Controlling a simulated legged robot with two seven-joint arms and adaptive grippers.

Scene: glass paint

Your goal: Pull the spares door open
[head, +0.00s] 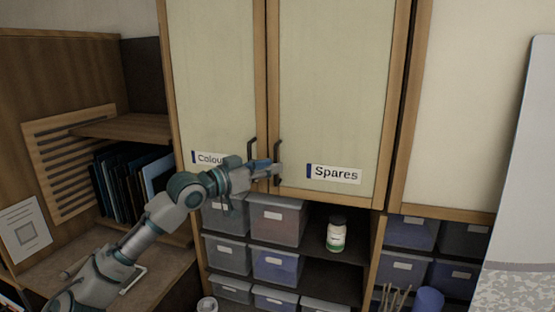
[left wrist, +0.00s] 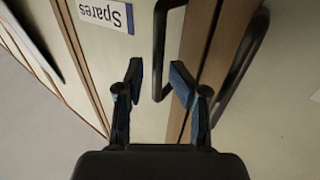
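The spares door (head: 335,95) is a pale panel in a wooden frame, labelled "Spares" (head: 333,174), and it looks closed. Its dark bar handle (head: 277,150) is at the lower left of the door. In the left wrist view, which is upside down, the spares handle (left wrist: 158,60) reaches down between my fingertips, with the Spares label (left wrist: 105,13) at upper left. My left gripper (head: 274,169) is at the handle's lower part. The left gripper (left wrist: 158,83) is open, its blue-padded fingers on either side of the handle with gaps visible. My right gripper is not in view.
The Colours door (head: 215,75) and its handle (head: 252,150) stand just left; that handle (left wrist: 243,60) is close beside my fingers. Below are lidded bins (head: 277,220) and a jar (head: 336,234). A pale board (head: 525,170) stands at right.

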